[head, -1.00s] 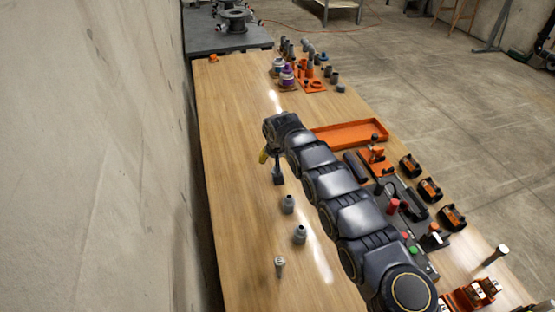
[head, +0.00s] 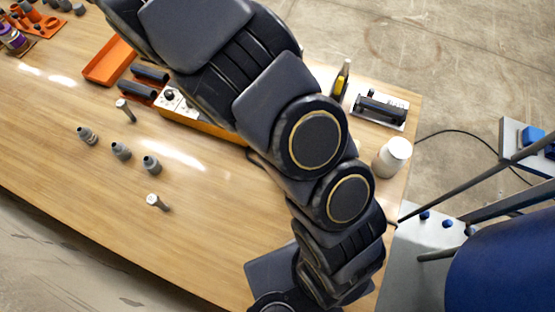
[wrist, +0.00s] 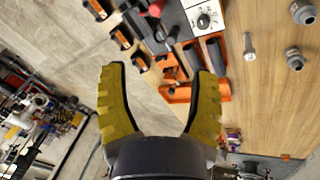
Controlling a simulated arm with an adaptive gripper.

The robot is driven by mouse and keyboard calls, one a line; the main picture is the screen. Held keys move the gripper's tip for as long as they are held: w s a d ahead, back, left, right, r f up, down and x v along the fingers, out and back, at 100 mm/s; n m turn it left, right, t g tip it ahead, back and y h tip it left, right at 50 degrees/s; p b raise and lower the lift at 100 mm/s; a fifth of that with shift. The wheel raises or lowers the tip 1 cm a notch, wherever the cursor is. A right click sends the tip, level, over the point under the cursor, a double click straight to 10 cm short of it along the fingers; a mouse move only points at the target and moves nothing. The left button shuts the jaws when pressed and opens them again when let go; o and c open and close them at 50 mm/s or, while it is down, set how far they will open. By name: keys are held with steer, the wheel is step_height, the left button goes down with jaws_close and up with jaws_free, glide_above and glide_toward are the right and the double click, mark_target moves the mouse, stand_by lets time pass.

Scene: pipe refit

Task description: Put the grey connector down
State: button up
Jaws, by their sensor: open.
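Three grey connectors stand apart in a slanting row on the bare wooden table in the head view: the far left one (head: 86,134), the middle one (head: 121,150) and the right one (head: 151,164). Which one the task means cannot be told. Two grey connectors show at the right edge of the wrist view, the upper one (wrist: 303,13) and the lower one (wrist: 294,58). My gripper (wrist: 150,60) has its yellow fingers spread wide with nothing between them. It is away to the left of these connectors in the wrist view. In the head view my gripper is out of frame.
A light bolt-like part (head: 157,202) stands in front of the row and another (head: 125,110) behind it. An orange tray (head: 108,62), dark cylinders (head: 150,73) and a white dial panel (wrist: 205,18) lie along the far side. The table's near left is clear.

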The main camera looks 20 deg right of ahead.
steer(key=s+d+r+m+g, duration=0.15)
steer(key=s+d, duration=0.25)
steer(key=s, duration=0.4)
steer(key=s+d+r+g, duration=0.1)
steer(key=s+d+r, duration=0.2)
steer(key=s+d, duration=0.35)
steer(key=s+d+r+m+g, duration=0.1)
steer(key=s+d+r, duration=0.15)
steer(key=s, duration=0.65)
steer(key=s+f+y, duration=0.1)
steer(key=s+y, duration=0.1)
steer(key=s, duration=1.2)
steer(key=shift+f+g, duration=0.4)
steer(key=shift+g, duration=0.05)
